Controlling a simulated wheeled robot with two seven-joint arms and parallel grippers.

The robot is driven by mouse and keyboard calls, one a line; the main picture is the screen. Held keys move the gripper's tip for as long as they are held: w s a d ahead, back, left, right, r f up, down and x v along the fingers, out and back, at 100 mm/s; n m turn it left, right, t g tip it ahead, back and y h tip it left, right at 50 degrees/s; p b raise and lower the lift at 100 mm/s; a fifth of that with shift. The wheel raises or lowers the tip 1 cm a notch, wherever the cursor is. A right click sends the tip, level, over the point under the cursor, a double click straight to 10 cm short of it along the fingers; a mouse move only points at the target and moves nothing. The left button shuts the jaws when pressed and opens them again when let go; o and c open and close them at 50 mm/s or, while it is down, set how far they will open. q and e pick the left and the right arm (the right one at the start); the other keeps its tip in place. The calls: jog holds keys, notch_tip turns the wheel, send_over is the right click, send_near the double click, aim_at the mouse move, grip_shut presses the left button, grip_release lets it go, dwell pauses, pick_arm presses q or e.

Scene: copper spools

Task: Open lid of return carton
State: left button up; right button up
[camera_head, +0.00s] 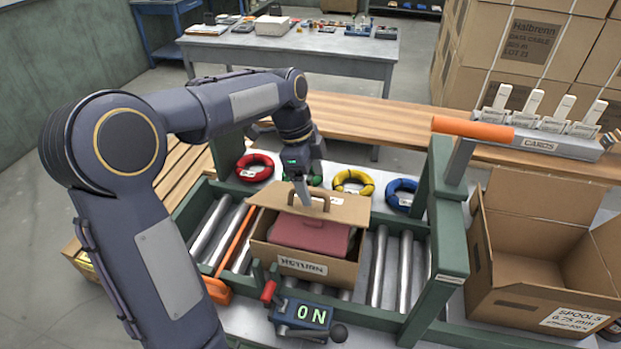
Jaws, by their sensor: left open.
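The return carton (333,272), a brown box labelled RETURN, sits on the roller conveyor in the middle of the view. A cardboard lid flap (345,208) slants up along the carton's far edge. My left gripper (304,198) points down at this flap, its fingers overlapping the flap in the picture. I cannot tell whether they touch it. The left gripper is open. My right gripper is out of view.
Red (255,167), yellow (353,182) and blue (402,194) wire coils lie behind the conveyor. A control box (302,314) reading ON stands in front. An open spools carton (540,285) is at right, beside a green post with an orange bar (473,128).

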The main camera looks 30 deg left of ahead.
pick_arm(q)
jog(key=r+p, duration=0.1)
jog(key=w+r+p, duration=0.1)
jog(key=r+p, duration=0.2)
jog(key=r, duration=0.1)
jog(key=shift+w+a, duration=0.15)
jog(key=shift+w, duration=0.15)
jog(key=shift+s, duration=0.1)
